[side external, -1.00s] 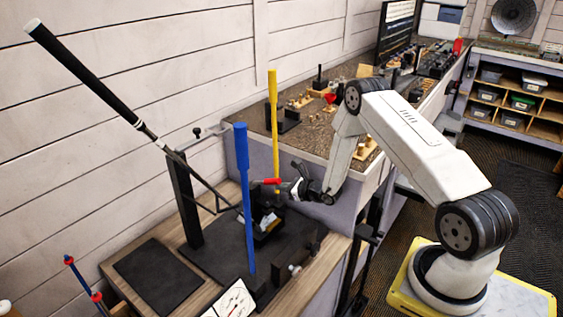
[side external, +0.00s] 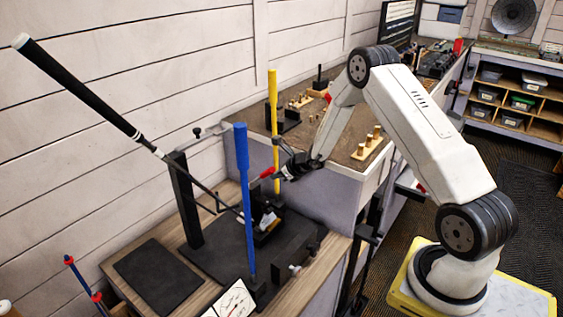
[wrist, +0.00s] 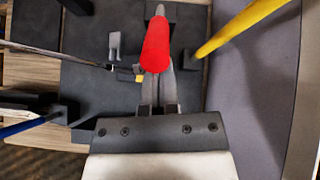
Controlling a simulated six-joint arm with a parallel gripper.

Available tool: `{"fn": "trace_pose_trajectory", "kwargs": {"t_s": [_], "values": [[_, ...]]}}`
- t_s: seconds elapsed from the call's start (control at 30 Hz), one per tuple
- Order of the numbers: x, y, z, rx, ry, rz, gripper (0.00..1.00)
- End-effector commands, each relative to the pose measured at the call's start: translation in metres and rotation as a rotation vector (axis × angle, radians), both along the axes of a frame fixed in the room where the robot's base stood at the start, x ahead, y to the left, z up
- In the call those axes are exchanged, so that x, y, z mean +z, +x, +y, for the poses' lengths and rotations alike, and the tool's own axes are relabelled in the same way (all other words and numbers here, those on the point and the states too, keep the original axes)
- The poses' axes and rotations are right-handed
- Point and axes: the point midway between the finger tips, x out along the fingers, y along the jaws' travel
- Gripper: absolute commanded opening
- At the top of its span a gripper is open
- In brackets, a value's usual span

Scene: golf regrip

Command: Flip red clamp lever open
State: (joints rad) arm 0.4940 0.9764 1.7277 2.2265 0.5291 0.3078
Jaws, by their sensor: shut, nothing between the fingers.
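The red clamp lever (side external: 267,172) sits behind the blue post, tilted up toward my gripper. In the wrist view the red lever (wrist: 156,45) lies in line with my fingers, over their tips. My gripper (side external: 279,174) is shut with nothing held, its tips at or very near the lever's right end. In the wrist view my gripper (wrist: 157,78) has its fingers together; the lever hides their ends, so contact is unclear. The golf club with its black grip (side external: 82,91) slants down into the clamp area. The clamp body under the lever is mostly hidden by the blue post.
A blue upright post (side external: 246,200) stands in front of the clamp, and a yellow post (side external: 274,120) stands close behind it. A dark stand (side external: 185,200) supports the shaft at left. A black mat (side external: 160,275) lies flat on the wooden bench.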

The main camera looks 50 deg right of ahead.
Motion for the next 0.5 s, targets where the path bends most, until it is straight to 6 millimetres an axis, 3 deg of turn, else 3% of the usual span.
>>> {"fn": "trace_pose_trajectory", "kwargs": {"t_s": [0.5], "values": [[0.04, 0.046, 0.0, 0.003, -0.002, -0.009, 0.0]]}}
